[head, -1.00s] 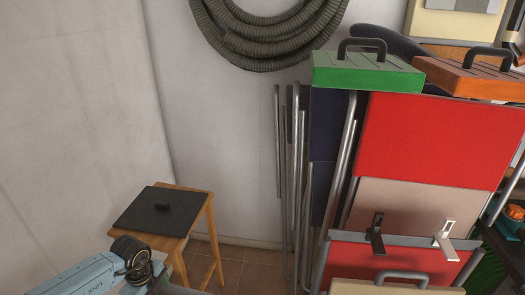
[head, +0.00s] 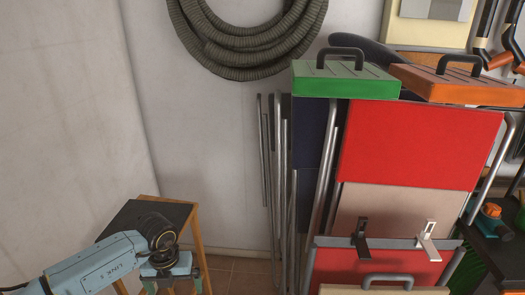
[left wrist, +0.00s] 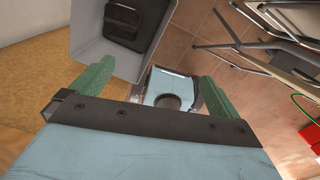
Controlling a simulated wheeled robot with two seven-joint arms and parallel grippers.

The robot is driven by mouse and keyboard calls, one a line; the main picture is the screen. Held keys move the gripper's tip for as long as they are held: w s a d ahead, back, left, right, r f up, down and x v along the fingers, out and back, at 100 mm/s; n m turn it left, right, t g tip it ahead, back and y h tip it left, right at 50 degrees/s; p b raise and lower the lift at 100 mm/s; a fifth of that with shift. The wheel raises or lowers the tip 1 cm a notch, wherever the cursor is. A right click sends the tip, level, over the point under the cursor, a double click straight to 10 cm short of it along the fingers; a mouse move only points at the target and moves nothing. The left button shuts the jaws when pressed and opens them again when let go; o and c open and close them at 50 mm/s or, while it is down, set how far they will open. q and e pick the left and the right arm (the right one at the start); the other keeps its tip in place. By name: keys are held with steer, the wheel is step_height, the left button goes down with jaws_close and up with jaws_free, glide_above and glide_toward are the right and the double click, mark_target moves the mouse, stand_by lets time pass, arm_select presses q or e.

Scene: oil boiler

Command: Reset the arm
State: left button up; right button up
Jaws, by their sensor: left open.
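My left arm comes in from the lower left of the head view. My left gripper (head: 172,287) hangs at the bottom edge, its green fingers pointing down and partly cut off. It shows in front of the stool. In the left wrist view its two green fingers (left wrist: 156,82) stand wide apart, with nothing held between them. My right gripper is not in view.
A wooden stool with a black top (head: 130,213) stands behind my left arm, partly hidden. Folded frames with red panels (head: 420,145) fill the right, with a green case (head: 345,85) and an orange case (head: 460,88) on top. A ribbed hose (head: 245,60) hangs on the wall.

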arm_select(q)
steer(key=s+d+r+m, duration=0.1)
steer(key=d+r+m, duration=0.6)
steer(key=m, duration=0.7)
steer(key=s+d+r+m, duration=0.2)
steer(key=d+r+m, duration=0.4)
steer(key=m, duration=0.9)
steer(key=shift+d+r+p, duration=0.35)
steer(key=shift+r+p, duration=0.1)
steer(key=shift+r, duration=1)
